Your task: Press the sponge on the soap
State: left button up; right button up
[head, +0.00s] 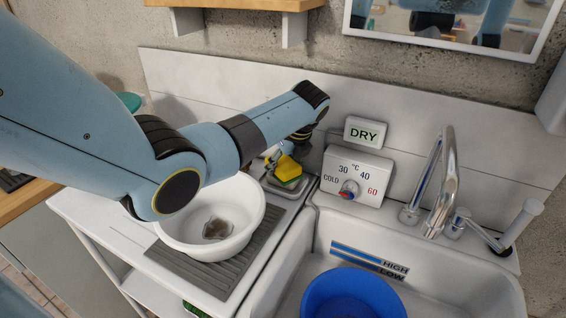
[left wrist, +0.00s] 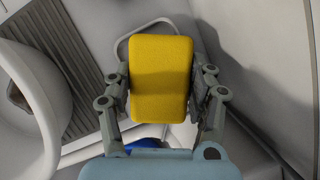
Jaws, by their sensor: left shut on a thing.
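The sponge (head: 289,167), yellow on top with a greenish layer under it, is over the soap dish (head: 272,188) at the back of the drainboard. My left gripper (head: 285,158) is shut on the sponge. In the left wrist view the yellow sponge (left wrist: 160,75) sits between the two fingers, and part of the dish's rim (left wrist: 148,26) shows behind it. I cannot make out the soap; the sponge covers most of the dish. I cannot tell whether the sponge touches the soap. My right gripper is not in view.
A white bowl (head: 246,228) with something brownish inside stands on the ribbed drainboard (head: 225,278), left of the dish. The sink (head: 450,292) at right holds a blue basin (head: 352,297). A temperature panel (head: 356,172), a DRY sign (head: 365,133) and a tap (head: 443,185) stand behind.

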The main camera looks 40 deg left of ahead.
aim_at(282, 162)
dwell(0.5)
pick_arm(q)
jog(key=shift+f+p, duration=0.1)
jog(key=shift+p, duration=0.2)
dwell(0.4)
jog(key=shift+s, duration=0.1)
dwell(0.4)
jog(key=shift+r+p, duration=0.8)
jog(key=shift+p, duration=0.15)
notch_tip(282, 162, up, 6)
jog(key=p, duration=0.6)
jog(key=shift+f, duration=0.2)
jog(key=shift+f, duration=0.1)
